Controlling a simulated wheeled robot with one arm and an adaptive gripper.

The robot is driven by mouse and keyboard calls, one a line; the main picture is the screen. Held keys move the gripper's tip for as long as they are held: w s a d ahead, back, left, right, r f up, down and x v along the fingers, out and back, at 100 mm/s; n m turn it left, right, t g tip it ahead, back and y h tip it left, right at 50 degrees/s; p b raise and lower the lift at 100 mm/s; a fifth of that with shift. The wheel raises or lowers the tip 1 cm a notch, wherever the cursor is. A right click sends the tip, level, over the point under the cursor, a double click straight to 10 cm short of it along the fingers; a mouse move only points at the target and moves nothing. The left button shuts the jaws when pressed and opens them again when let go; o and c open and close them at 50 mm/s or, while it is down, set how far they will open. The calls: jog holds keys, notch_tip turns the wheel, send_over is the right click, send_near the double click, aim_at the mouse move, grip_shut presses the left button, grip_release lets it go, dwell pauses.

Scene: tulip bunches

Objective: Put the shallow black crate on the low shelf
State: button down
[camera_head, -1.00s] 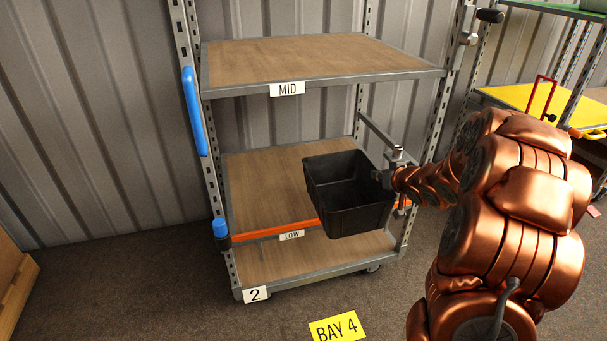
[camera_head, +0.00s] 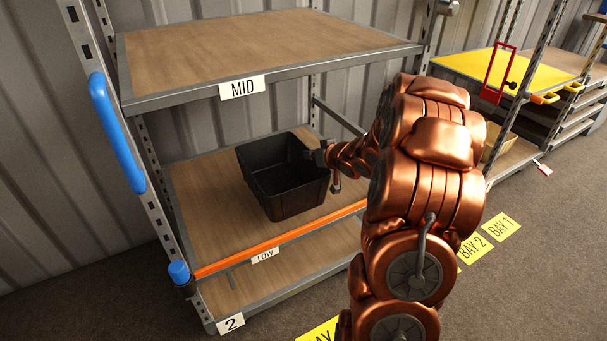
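The black crate (camera_head: 298,199) is open-topped and looks empty. It is roughly upright, over the right-middle part of the low shelf (camera_head: 197,206), behind the orange front bar. I cannot tell whether its base touches the boards or hangs slightly above them. The low shelf is a wooden deck with a "LOW" label. My gripper (camera_head: 319,156) is at the crate's right wall and appears shut on its rim; the fingertips are small and partly hidden.
The orange bar (camera_head: 280,239) runs along the low shelf's front edge. The mid shelf (camera_head: 260,45) overhangs above. A blue-handled post (camera_head: 117,132) stands at left. The low shelf's left part is bare. A yellow-topped rack (camera_head: 530,75) stands at right.

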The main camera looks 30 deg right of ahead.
aim_at(333, 174)
jog(key=shift+f+b, duration=1.2)
jog(key=shift+f, duration=1.85)
jog(key=c, duration=1.3)
grip_release()
jog(key=shift+s+r, duration=0.1)
jog(key=shift+r, duration=0.15)
jog(key=shift+p+v, duration=2.1)
jog(key=shift+v, duration=3.8)
